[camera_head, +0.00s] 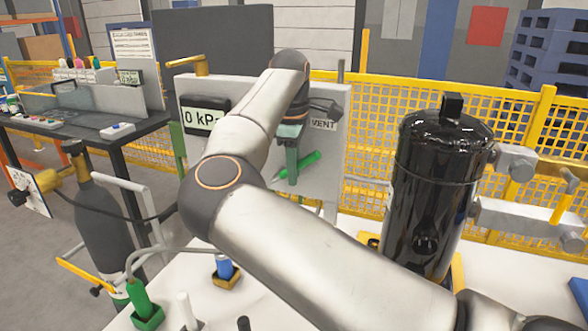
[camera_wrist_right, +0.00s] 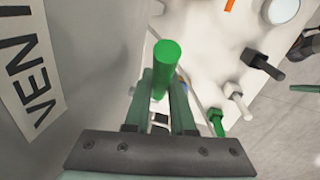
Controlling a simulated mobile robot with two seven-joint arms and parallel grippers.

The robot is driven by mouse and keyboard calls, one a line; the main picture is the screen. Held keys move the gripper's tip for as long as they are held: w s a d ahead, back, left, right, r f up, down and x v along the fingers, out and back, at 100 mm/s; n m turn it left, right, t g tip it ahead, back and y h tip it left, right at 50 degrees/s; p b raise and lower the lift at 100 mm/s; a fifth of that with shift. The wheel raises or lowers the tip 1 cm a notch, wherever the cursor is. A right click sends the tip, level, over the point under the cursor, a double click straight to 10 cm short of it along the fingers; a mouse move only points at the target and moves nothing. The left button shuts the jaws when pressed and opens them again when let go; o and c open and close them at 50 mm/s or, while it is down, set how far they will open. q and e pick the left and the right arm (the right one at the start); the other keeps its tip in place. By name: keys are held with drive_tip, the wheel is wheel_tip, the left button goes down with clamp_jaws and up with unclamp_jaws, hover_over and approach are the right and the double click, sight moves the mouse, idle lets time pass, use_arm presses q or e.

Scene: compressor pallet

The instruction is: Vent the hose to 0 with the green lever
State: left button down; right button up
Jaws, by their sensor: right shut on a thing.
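The green lever (camera_head: 302,164) sticks out in front of the grey panel (camera_head: 335,150), below the VENT label (camera_head: 322,125). It slopes up to the right in the head view. My right gripper (camera_head: 291,172) is shut on the lever; in the wrist view its two fingers (camera_wrist_right: 162,98) flank the green bar (camera_wrist_right: 166,60). The lever's pivot is hidden. The gauge display (camera_head: 202,118) on the panel reads 0 kPa, its right end partly covered by my right arm. My left gripper is not in view.
A black tank (camera_head: 430,190) stands right of my arm. A dark gas bottle (camera_head: 105,230) stands at left. Green (camera_head: 140,300) and blue (camera_head: 225,268) fittings sit on the white top in front. A yellow mesh fence (camera_head: 360,120) runs behind; a workbench (camera_head: 120,133) is at far left.

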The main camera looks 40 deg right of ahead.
clamp_jaws()
idle(0.8)
